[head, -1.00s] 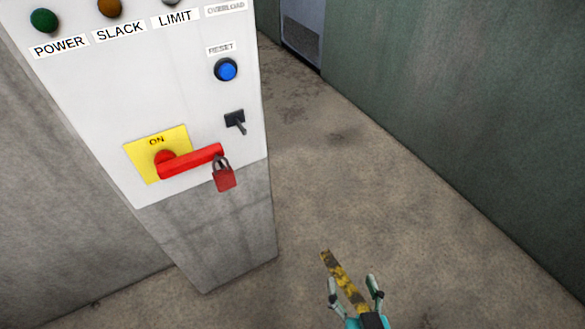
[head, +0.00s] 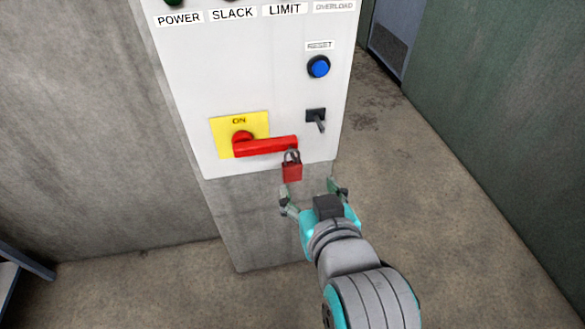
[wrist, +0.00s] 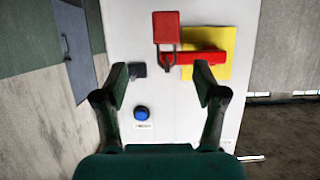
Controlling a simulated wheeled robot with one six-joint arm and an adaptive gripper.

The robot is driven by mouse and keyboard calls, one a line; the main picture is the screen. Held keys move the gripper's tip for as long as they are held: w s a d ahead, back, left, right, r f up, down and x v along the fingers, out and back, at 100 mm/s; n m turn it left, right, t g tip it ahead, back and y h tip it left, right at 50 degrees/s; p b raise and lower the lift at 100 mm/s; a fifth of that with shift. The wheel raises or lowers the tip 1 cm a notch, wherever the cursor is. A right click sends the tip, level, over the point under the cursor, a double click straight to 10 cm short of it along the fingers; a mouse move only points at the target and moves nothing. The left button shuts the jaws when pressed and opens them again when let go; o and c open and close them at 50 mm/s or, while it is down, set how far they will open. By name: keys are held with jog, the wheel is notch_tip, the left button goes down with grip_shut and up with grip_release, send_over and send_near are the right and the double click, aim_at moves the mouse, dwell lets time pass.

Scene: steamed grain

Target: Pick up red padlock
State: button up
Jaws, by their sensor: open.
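The red padlock (head: 292,171) hangs by its dark shackle from the end of the red switch handle (head: 266,146) on the white panel. In the wrist view the padlock (wrist: 166,27) appears upside down at the top, beyond the fingertips and between their lines. My gripper (head: 311,187) is open and empty, just below the padlock in the head view, with a finger to each side. In the wrist view my gripper (wrist: 163,72) shows both fingers spread apart, with nothing between them but the panel behind.
The white panel (head: 187,97) carries a yellow ON plate (head: 224,143), a blue reset button (head: 318,67) and a dark toggle switch (head: 316,118) near the padlock. A concrete pillar stands below it. A green wall (head: 495,110) is at right, with open floor between.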

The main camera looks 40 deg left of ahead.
aim_at(293, 169)
jog(key=x, duration=0.5)
jog(key=shift+s+a, duration=0.1)
jog(key=shift+a, duration=0.05)
jog(key=shift+s+a+x, duration=0.1)
jog(key=shift+s+x, duration=0.05)
jog(key=shift+x, duration=1.25)
jog(key=shift+s+a+x, duration=0.15)
jog(key=shift+x, duration=1.2)
jog(key=c, duration=1.3)
